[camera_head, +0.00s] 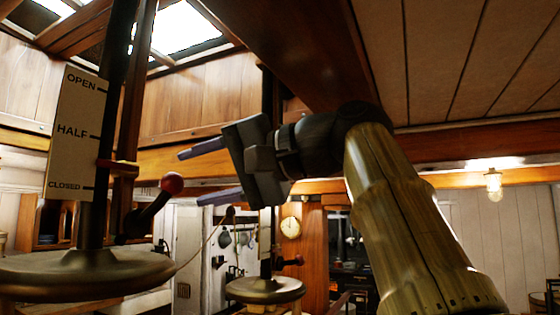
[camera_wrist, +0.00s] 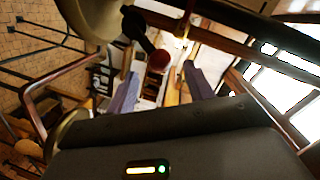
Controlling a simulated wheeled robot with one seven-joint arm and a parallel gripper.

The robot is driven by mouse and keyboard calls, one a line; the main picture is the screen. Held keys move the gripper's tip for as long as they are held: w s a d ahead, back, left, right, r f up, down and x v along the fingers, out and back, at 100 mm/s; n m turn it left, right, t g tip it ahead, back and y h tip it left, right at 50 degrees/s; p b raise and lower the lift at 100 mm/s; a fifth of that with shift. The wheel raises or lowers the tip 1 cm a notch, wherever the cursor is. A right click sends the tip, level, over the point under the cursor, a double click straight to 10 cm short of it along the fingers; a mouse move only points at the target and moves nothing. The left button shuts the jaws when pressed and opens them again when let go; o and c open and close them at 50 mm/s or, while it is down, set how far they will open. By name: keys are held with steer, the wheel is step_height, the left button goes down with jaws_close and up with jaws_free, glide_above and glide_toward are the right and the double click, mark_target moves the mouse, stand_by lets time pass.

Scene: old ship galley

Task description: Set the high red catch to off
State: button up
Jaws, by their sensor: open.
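A dark lever with a red ball knob (camera_head: 172,183) sticks out up and right from the post on the left in the head view. In the wrist view the red ball (camera_wrist: 158,61) shows between my fingers, near their tips. My gripper (camera_head: 190,177) is open and points left at the knob, which lies just beyond the fingertips in the head view; contact cannot be made out. In the wrist view my gripper (camera_wrist: 162,72) is empty. A second, lower red knob (camera_head: 298,260) sits farther back on another stand. No off mark is readable.
A plate marked OPEN, HALF, CLOSED (camera_head: 75,130) stands beside the dark post, above a wide round base (camera_head: 85,275). A smaller round base (camera_head: 265,290) stands below my gripper. Wooden beams and skylights are overhead. A lamp (camera_head: 494,185) hangs at right.

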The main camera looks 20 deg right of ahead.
steer(key=p+v, duration=0.1)
steer(key=v, duration=1)
steer(key=shift+s+d, duration=0.15)
steer(key=shift+s, duration=0.05)
